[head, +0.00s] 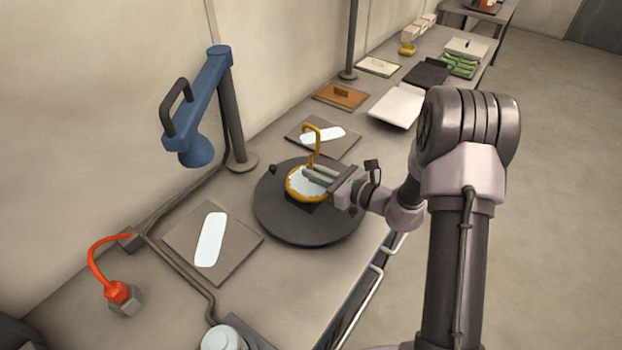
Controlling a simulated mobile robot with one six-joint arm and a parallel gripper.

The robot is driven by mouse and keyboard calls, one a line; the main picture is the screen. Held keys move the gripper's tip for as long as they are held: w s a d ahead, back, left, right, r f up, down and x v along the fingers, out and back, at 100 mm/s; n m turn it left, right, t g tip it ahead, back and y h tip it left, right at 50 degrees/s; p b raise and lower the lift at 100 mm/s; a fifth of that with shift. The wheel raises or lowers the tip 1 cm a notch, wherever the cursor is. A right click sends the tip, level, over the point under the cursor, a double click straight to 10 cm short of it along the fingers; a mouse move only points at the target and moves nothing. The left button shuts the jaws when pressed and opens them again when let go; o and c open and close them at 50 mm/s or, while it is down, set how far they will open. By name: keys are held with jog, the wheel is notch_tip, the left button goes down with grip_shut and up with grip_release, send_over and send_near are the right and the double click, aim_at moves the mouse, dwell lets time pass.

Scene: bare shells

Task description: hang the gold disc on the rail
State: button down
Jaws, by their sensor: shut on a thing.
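The gold disc (290,186) has a gold rim, a pale face and a tall hooked stem that rises above it. It is over the dark round plate (275,215) on the bench; I cannot tell whether it touches the plate. My gripper (315,177) reaches in from the right and is shut on the disc, its fingers across the pale face. A thin white rail (362,298) runs along the bench's front edge, to the lower right of the disc and apart from it.
A blue lamp-like arm on a dark post (234,120) stands behind the plate. Flat boards with pale strips (180,236) lie on either side. A red hooked piece (117,291) is at lower left. Trays (397,106) and small items fill the far bench.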

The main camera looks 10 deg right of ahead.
notch_tip(320, 180, up, 12)
jog(key=p, duration=0.7)
jog(key=shift+p, duration=0.4)
jog(key=shift+f, duration=0.15)
